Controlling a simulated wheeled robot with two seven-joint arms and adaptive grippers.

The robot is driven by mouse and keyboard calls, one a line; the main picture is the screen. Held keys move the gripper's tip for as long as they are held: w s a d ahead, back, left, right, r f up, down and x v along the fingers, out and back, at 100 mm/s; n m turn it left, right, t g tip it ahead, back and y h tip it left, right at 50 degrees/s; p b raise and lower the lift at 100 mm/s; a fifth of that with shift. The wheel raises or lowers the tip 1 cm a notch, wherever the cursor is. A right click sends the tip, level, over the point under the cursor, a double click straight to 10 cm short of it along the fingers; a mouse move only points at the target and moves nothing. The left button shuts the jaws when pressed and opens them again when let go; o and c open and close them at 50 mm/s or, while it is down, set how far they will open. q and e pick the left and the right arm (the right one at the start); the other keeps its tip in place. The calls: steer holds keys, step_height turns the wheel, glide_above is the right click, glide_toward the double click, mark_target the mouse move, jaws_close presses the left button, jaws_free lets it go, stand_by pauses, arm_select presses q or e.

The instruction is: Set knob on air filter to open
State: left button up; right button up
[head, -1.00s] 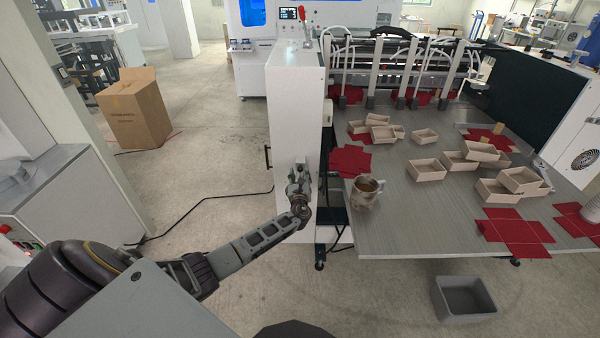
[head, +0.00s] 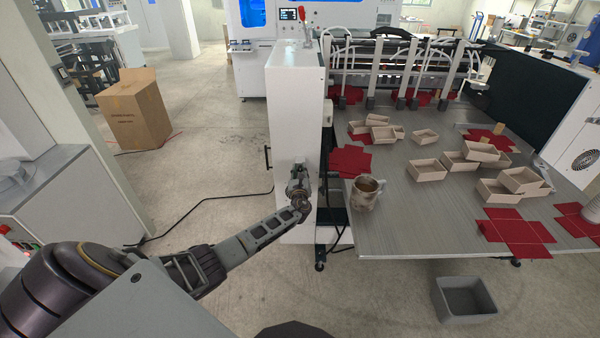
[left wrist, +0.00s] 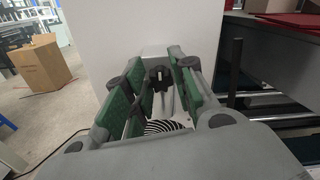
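The air filter's dark knob (left wrist: 160,77) shows in the left wrist view, in front of the white cabinet face. It has a light mark that looks upright. My left gripper (left wrist: 157,88) is open, its green-padded fingers on either side of the knob with gaps visible. I cannot tell whether a finger touches it. A black-and-white striped round part (left wrist: 166,127) shows below, between the fingers. In the head view my left gripper (head: 297,172) is at the white cabinet's front and covers most of the filter and knob. My right gripper is not in view.
The white cabinet (head: 294,110) has a red-handled lever on top. A grey bin (head: 464,299) is on the floor.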

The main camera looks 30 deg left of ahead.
arm_select(q)
jaws_close()
